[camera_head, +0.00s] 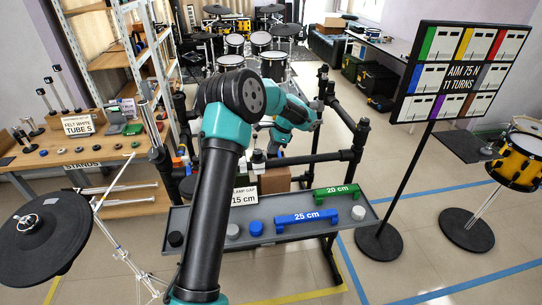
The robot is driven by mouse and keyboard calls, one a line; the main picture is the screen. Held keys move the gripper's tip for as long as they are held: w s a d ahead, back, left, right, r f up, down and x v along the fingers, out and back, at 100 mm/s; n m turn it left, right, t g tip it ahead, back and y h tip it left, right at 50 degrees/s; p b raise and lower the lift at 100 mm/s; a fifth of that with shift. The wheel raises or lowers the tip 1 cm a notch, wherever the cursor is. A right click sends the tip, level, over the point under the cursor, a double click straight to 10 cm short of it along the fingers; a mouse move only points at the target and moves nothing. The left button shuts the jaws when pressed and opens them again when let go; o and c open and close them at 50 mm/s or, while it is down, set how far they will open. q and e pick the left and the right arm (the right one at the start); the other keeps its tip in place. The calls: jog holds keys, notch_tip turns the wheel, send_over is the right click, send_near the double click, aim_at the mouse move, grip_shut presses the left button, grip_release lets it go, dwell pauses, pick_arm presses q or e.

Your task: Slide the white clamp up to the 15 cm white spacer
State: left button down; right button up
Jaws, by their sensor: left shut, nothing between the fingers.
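My left arm rises from the bottom and bends over toward the black rack. My left gripper (271,151) is small and partly hidden at the rack's front bar, shut with nothing between its fingers. A small white piece (258,157), which looks like the white clamp, sits on that bar just left of the gripper; I cannot tell whether they touch. My right gripper is not in view.
The grey tray (300,232) holds a blue 25 cm spacer (306,218), a green 20 cm spacer (337,192) and several round knobs. A sign stand (462,72) is at right. A black drum pad (42,235) is at left, a yellow drum (520,160) at far right.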

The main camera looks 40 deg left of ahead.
pick_arm(q)
jog(key=v, duration=0.5)
jog(key=shift+r, duration=0.25)
